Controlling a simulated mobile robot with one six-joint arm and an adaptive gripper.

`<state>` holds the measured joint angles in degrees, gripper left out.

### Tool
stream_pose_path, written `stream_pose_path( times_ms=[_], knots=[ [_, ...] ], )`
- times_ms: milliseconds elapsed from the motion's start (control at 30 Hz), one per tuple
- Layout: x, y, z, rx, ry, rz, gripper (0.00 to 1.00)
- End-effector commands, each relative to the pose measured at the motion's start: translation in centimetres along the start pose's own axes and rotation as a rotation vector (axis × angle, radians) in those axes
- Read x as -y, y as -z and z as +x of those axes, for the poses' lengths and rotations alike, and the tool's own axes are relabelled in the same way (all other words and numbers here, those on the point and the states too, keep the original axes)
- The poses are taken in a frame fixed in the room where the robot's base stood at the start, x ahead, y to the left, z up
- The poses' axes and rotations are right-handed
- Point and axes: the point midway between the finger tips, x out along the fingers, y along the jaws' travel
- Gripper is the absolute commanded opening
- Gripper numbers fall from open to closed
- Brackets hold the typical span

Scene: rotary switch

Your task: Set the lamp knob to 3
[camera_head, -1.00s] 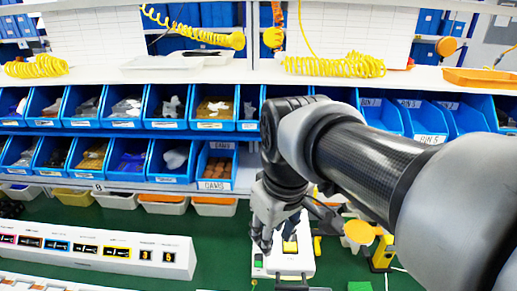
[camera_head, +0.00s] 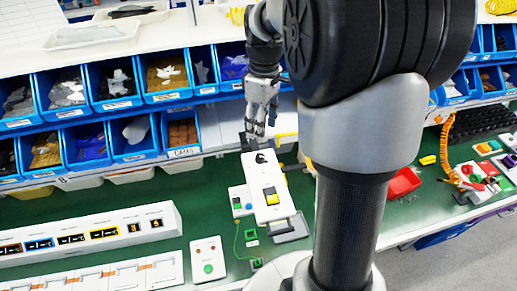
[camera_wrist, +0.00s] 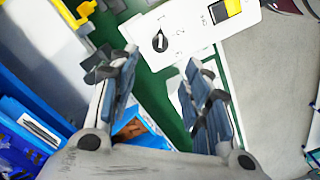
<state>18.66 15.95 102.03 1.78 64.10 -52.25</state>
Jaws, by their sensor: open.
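The white switch box (camera_head: 266,178) stands on the green bench top and carries a small black rotary knob (camera_head: 261,157) at its far end. A yellow switch (camera_head: 271,195) sits nearer its middle. In the wrist view the knob (camera_wrist: 160,42) shows a pale pointer line and small marks around it that I cannot read. My gripper (camera_head: 257,132) hangs just behind and above the knob end. In the wrist view my gripper (camera_wrist: 163,58) is open, fingers spread, with nothing between them. The knob appears beyond and between the fingertips, apart from them.
Blue parts bins (camera_head: 135,140) stand close behind my gripper. A long white display panel (camera_head: 90,235) lies at left. A white box with a green button (camera_head: 208,262) is in front.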

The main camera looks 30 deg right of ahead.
Motion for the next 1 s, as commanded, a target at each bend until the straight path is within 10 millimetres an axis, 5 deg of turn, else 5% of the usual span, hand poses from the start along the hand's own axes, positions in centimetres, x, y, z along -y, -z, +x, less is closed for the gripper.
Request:
stream_pose_path(
  times_ms=[500, 1000],
  knots=[
    [0.1, 0.0, 10.1, 0.001, 0.002, 0.0, 0.44],
    [0.0, 0.0, 11.4, -0.001, 0.0, 0.0, 0.42]
  ],
)
